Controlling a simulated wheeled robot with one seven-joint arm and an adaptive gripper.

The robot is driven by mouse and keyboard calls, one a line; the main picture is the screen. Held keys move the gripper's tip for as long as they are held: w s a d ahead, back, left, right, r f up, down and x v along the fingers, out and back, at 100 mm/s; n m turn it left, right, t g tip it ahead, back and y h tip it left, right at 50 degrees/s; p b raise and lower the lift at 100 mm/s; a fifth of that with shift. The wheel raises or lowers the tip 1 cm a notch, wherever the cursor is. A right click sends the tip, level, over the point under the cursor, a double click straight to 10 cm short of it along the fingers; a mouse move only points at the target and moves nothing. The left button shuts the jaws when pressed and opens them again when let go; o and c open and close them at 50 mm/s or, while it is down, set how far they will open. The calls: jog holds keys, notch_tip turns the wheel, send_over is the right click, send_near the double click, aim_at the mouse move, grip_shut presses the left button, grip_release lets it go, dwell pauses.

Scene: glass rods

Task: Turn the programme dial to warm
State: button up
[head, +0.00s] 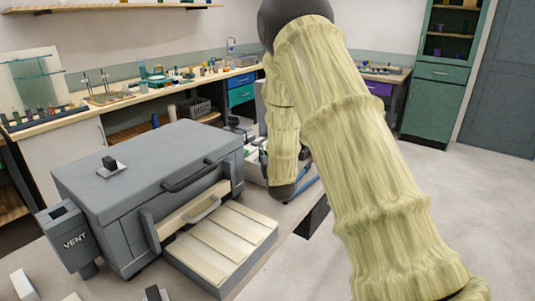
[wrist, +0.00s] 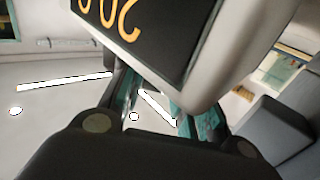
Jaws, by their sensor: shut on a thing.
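In the wrist view, a pale-edged device with a dark display (wrist: 150,30) fills the top. Its orange digits appear upside down. My gripper (wrist: 155,100) is just below the display, with teal parts between its dark knuckles. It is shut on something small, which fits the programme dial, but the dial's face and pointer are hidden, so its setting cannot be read. In the head view my arm, in a yellowish ribbed sleeve, covers the device and my gripper.
A grey furnace-like box (head: 140,170) marked VENT stands on the near bench at left. In front of it is a tray with pale slats (head: 220,245). Behind are a long wooden bench (head: 70,117) with glassware and a green cabinet (head: 435,105). Open floor lies at right.

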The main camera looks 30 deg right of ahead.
jog(key=shift+f, duration=0.1)
jog(key=o, duration=1)
jog(key=shift+s+d, duration=0.1)
jog(key=shift+s, duration=0.05)
jog(key=v, duration=1.2)
